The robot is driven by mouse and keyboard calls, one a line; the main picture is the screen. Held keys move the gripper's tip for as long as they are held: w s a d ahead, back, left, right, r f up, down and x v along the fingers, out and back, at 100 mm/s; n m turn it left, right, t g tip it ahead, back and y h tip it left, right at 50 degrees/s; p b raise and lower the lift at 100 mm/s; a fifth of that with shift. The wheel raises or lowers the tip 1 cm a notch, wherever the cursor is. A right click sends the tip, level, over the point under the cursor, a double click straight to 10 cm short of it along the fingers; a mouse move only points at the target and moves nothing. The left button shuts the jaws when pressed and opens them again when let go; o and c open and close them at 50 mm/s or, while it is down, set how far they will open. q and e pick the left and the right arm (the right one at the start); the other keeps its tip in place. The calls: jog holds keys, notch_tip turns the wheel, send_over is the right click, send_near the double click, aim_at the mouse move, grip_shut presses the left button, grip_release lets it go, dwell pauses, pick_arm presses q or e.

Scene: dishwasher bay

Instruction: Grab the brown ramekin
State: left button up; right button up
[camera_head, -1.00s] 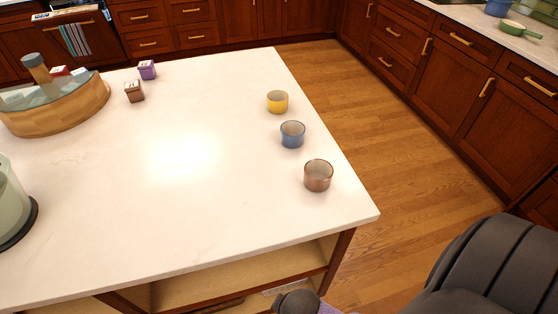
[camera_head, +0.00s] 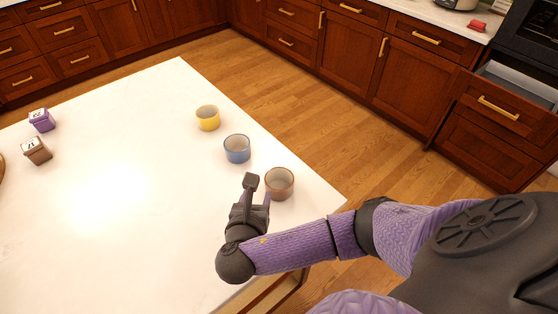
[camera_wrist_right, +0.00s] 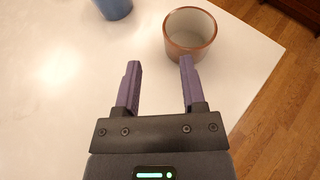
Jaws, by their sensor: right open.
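The brown ramekin (camera_head: 279,184) stands upright and empty near the right edge of the white island top. It also shows in the right wrist view (camera_wrist_right: 190,36), ahead of the right finger and to the right of the gap between the fingers. My right gripper (camera_head: 259,190) is just left of the ramekin in the head view. In the wrist view its two purple fingers (camera_wrist_right: 159,75) are apart with nothing between them. The right fingertip overlaps the ramekin's lower edge in the picture; I cannot tell if they touch. My left gripper is not in view.
A blue ramekin (camera_head: 237,149) and a yellow ramekin (camera_head: 207,117) stand beyond the brown one in a row. A purple box (camera_head: 41,120) and a brown box (camera_head: 37,151) sit at the left. The island top (camera_head: 120,220) is bare in the middle.

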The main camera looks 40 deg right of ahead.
aim_at(266, 179)
jog(key=x, duration=0.2)
jog(key=b+x, duration=0.1)
jog(key=x, duration=0.2)
jog(key=b+x, duration=0.1)
jog(key=x, duration=0.1)
jog(key=shift+s+d+f, duration=0.1)
jog(key=shift+d+f, duration=0.35)
jog(key=shift+f, duration=0.1)
jog(key=shift+w+d+b, duration=0.2)
jog(key=shift+w+b, duration=0.05)
jog(key=shift+b, duration=0.05)
grip_shut()
